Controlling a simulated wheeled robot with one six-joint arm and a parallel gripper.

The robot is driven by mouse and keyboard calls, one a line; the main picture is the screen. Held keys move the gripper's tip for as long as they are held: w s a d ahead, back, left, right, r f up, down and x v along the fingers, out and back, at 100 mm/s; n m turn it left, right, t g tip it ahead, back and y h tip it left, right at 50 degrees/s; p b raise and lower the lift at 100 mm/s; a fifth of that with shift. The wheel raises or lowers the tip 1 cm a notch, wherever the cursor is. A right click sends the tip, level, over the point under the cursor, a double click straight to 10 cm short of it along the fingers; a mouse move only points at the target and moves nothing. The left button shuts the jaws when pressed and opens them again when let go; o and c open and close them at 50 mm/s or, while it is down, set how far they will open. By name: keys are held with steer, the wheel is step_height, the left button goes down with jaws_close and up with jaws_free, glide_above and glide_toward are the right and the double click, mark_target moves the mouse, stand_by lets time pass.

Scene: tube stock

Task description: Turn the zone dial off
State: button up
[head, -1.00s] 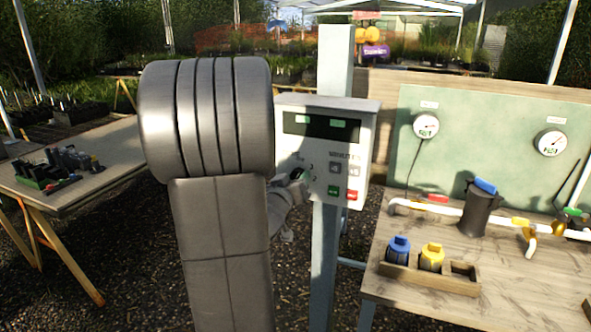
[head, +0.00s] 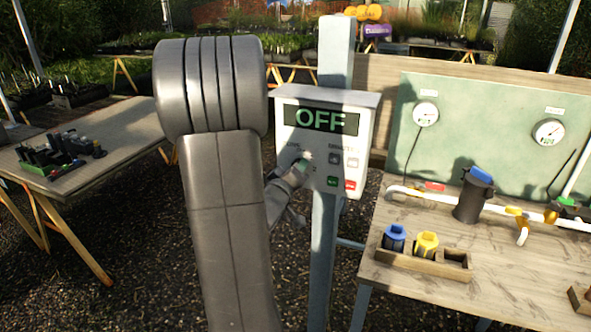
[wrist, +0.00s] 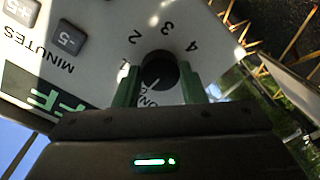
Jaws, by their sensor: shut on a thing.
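The zone dial (wrist: 160,72) is a black round knob with a white pointer mark, on the white face of the control box (head: 290,128). Numbers 1 to 4 ring it in the wrist view. My gripper (wrist: 162,85) is shut on the dial, with one green finger on each side. In the head view my gripper (head: 301,164) reaches the box's lower left and hides most of the dial. The display (head: 321,119) reads OFF in large green letters.
The box is on a grey post (head: 325,250) and also carries minutes buttons, a green button (head: 332,182) and a red button (head: 351,185). A workbench (head: 400,278) with pipes stands close on the right. A table (head: 120,140) is on the left.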

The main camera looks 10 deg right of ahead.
steer(key=o, duration=1)
steer(key=b+v, duration=0.1)
steer(key=v, duration=1.3)
steer(key=shift+w, duration=0.1)
steer(key=shift+w+d, duration=0.1)
steer(key=p+x, duration=0.1)
steer(key=x, duration=1.2)
steer(key=shift+w+d, duration=0.15)
steer(key=shift+w, duration=0.1)
